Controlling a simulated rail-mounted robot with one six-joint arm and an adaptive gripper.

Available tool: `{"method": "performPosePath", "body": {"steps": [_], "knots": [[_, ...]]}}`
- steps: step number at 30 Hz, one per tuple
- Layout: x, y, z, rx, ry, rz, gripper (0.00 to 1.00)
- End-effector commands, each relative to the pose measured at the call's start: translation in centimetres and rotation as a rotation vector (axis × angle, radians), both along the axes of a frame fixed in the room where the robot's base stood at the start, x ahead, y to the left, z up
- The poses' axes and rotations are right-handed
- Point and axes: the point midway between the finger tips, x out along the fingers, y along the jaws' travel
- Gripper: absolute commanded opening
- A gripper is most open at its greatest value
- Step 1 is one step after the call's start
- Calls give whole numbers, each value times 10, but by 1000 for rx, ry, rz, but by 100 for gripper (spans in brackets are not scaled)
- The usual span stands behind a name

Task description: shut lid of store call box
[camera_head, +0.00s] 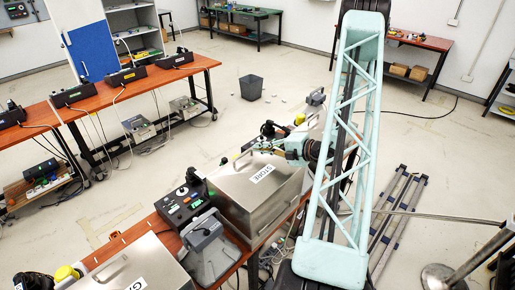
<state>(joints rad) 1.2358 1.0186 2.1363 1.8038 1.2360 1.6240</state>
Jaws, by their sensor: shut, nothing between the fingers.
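The store call box (270,214) is a metal box on the orange-brown bench. Its silver lid (236,183) carries a white STORE label and lies down over the box, flat or nearly so. I cannot tell whether a small gap remains at its edge. My gripper (264,148) is at the lid's far edge, reaching in from the right, with its fingers shut and empty. Whether the fingertips touch the lid is too small to tell.
A dark keypad unit (184,203) and a grey device (208,228) stand left of the box. Another labelled metal box (135,266) is at the lower left. A bin (251,87) stands on open floor behind. Grey rails (398,208) lie on the right.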

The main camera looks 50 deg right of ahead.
Motion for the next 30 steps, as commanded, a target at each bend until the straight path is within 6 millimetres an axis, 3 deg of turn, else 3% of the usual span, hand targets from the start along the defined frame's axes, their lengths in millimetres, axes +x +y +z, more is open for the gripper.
{"method": "performPosePath", "body": {"steps": [21,30], "knots": [[-74,-5,49,1,1,6,0],[-94,-8,63,1,1,7,0]]}}
